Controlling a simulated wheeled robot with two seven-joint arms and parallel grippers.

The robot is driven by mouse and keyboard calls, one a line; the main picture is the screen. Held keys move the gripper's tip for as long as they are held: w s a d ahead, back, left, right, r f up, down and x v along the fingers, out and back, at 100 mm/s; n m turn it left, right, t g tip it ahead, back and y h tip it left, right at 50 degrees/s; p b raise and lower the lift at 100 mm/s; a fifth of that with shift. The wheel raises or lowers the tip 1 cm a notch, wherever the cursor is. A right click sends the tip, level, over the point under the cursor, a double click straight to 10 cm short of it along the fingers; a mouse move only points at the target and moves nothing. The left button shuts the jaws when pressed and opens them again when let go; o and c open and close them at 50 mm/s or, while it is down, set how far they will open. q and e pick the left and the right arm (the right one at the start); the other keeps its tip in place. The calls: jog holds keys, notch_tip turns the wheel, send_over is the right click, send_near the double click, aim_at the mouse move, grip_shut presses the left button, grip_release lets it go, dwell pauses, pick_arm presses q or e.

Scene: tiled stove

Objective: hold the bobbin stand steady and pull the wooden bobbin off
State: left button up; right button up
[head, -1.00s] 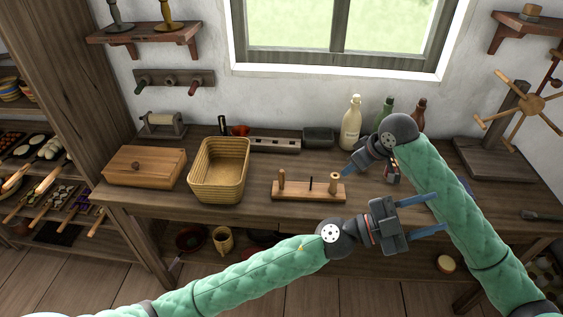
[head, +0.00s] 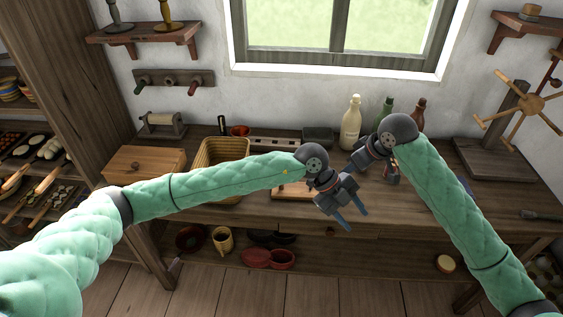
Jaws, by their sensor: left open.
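The bobbin stand (head: 285,194), a low wooden base, lies on the workbench and is mostly hidden behind my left arm and gripper. The wooden bobbin at its right end is hidden in this view. My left gripper (head: 356,220) is open, with its two blue fingers pointing down and right, in front of the stand's right end in the picture. My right gripper (head: 350,170) hangs over the bench behind the left one, close to where the stand's right end lies. Its fingers are largely covered, so I cannot tell whether it is open or shut.
A wicker basket (head: 222,150) and a wooden box (head: 140,163) stand left of the stand. A white bottle (head: 350,125), a green bottle (head: 383,110) and a dark box (head: 317,137) stand at the back. A wooden wheel device (head: 535,103) stands at the right.

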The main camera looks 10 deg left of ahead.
pick_arm(q)
jog(key=w+a+y, duration=0.1)
jog(key=w+a, duration=0.1)
jog(key=a, duration=0.1)
jog(key=w+a+n+t+y, duration=0.1)
jog(key=w+a, duration=0.2)
jog(key=w+a+n+y, duration=0.1)
jog(key=w+a+y, duration=0.1)
jog(key=a, duration=0.2)
jog(key=shift+w+t, duration=0.15)
jog(key=shift+t, duration=0.15)
jog(key=w+a+r+n+y, duration=0.1)
jog(key=w+a, duration=0.1)
jog(key=a, duration=0.1)
jog(key=w+a+r+n+y, duration=0.1)
jog(key=w+a, duration=0.1)
jog(key=a, duration=0.2)
jog(key=w+a+r+t+y, duration=0.1)
jog(key=w+a+y, duration=0.1)
jog(key=a, duration=0.2)
jog(key=shift+w+a+n, duration=0.15)
jog(key=shift+a+n, duration=0.1)
jog(key=shift+n, duration=0.15)
jog(key=shift+f, duration=3.85)
grip_shut()
